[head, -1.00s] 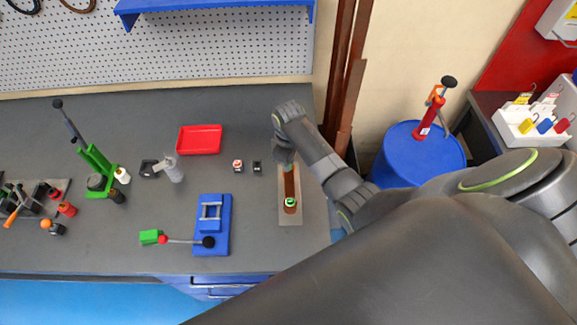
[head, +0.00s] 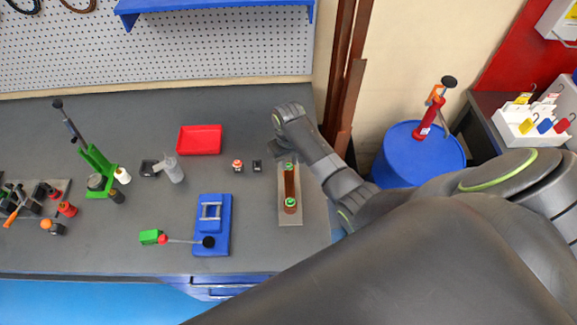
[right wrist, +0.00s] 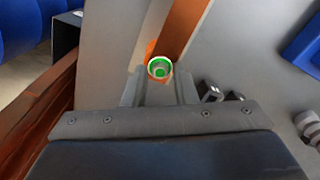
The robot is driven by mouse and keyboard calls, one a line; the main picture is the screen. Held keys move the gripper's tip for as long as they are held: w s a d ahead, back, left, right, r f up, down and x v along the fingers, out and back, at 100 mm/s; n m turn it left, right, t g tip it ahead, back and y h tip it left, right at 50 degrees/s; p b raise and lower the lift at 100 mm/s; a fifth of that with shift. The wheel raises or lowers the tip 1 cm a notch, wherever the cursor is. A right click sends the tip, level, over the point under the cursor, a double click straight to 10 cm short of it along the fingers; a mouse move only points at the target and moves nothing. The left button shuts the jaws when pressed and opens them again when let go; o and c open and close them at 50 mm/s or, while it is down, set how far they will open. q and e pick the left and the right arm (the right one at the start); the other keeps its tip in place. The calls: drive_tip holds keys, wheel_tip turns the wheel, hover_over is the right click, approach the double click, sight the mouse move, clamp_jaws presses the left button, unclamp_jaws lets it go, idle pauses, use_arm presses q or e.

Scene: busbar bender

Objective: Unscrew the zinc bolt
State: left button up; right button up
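A bolt with a green ring (head: 288,166) sits at the far end of a copper-brown bar (head: 290,185) on a grey plate (head: 283,217). A second green-ringed bolt (head: 290,202) is at the near end. I cannot tell from colour which one is zinc. My right gripper (head: 284,155) is just beyond the far bolt and seems apart from it. In the right wrist view, the far bolt (right wrist: 158,68) shows just past the two fingertips (right wrist: 156,82), which stand apart with a gap and nothing held. My left gripper is out of view.
Two small dark-based pieces (head: 238,165) (head: 257,166) stand left of the plate. A blue bender (head: 224,238) with a black-knobbed lever and a red tray (head: 199,140) are farther left. Upright brown bars (head: 345,110) stand behind my right arm. The bench between plate and bender is clear.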

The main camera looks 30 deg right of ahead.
idle(0.3)
drive_tip(key=m, duration=0.5)
drive_tip(key=shift+m, duration=0.4)
drive_tip(key=shift+m, duration=0.6)
drive_tip(key=shift+c, duration=0.5)
clamp_jaws()
